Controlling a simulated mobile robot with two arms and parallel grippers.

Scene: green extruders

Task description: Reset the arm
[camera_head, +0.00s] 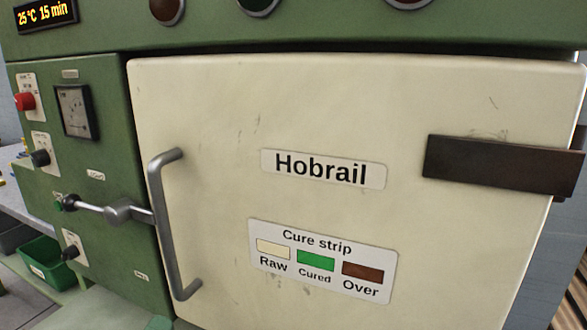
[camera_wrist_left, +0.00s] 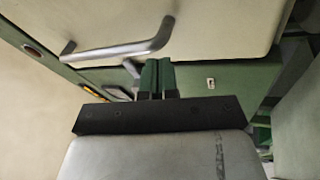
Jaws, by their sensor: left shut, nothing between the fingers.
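My left gripper (camera_wrist_left: 158,64) shows in the wrist view as two green fingers side by side, shut and empty. Its fingertips appear just below one end of the grey door handle (camera_wrist_left: 120,50); I cannot tell the gap in depth. In the head view the large cream oven door (camera_head: 225,110) is closed, with the bar handle (camera_head: 162,225) upright on its left side. A metal latch lever (camera_head: 118,211) with a black knob reaches across to the door's left edge. My right gripper is in neither view.
The green oven cabinet (camera_head: 115,130) frames the door, with a red button (camera_head: 25,101), a gauge (camera_head: 75,110) and black knobs at left. A display (camera_head: 46,13) reads 25 °C 15 min. A brown hinge strap (camera_head: 500,165) is at right. A green bin (camera_head: 46,262) stands lower left.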

